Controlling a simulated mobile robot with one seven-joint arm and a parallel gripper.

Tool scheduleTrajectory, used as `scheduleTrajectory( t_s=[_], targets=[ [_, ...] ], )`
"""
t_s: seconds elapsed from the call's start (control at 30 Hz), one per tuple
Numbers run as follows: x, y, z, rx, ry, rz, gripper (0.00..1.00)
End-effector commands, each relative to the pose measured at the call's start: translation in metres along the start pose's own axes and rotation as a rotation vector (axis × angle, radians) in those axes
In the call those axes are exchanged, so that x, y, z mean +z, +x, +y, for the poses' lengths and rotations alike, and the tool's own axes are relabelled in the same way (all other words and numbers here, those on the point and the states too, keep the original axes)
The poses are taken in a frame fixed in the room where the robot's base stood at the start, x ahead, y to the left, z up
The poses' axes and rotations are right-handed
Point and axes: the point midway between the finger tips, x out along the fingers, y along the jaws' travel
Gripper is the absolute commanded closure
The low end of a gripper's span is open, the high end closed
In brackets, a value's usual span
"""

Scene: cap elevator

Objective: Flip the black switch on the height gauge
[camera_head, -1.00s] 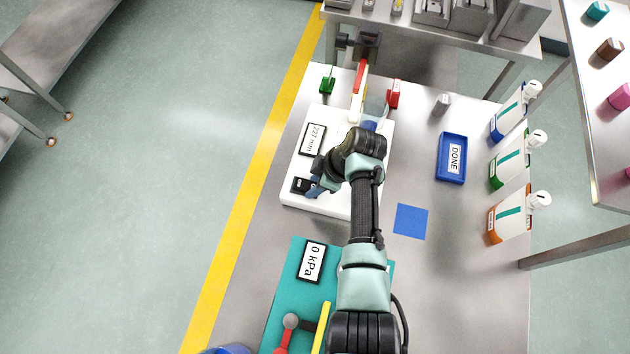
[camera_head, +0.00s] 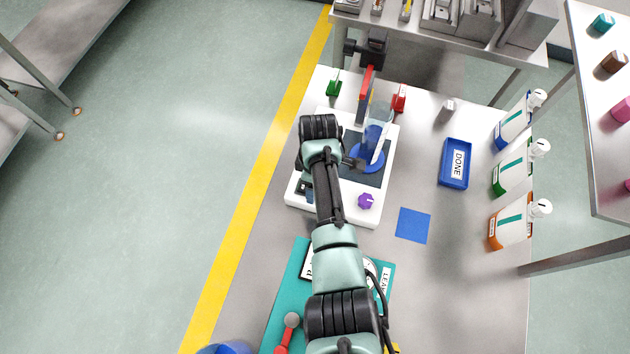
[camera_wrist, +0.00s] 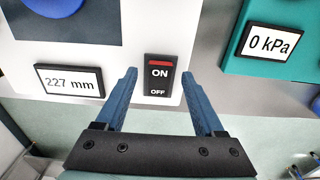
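The height gauge is a white base (camera_head: 362,212) with a blue round platform (camera_head: 368,157) and a purple knob (camera_head: 366,201). In the wrist view its display (camera_wrist: 69,81) reads 227 mm. The black switch (camera_wrist: 160,76) on it is marked ON and OFF, with a red strip at the ON end. My gripper (camera_wrist: 164,72) is open and empty, its two blue fingers on either side of the switch and apart from it in the picture. Whether the fingers touch the base cannot be told. In the head view my arm hides most of the switch and the gripper.
A teal pressure unit (camera_head: 290,284) stands in front; its display (camera_wrist: 270,43) reads 0 kPa. A blue DONE tray (camera_head: 455,162), a blue square (camera_head: 413,225) and several bottles (camera_head: 508,171) are at the right. Green (camera_head: 334,88) and red (camera_head: 399,99) items stand behind the gauge.

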Motion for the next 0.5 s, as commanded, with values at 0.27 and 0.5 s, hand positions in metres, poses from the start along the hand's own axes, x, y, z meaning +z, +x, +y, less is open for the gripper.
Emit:
scheduleTrajectory(
  t_s=[0.27, 0.5],
  targets=[
    [0.0, -0.001, 0.0, 0.001, 0.0, 0.002, 0.3],
    [0.0, -0.028, 0.001, 0.004, 0.001, 0.004, 0.3]
  ],
)
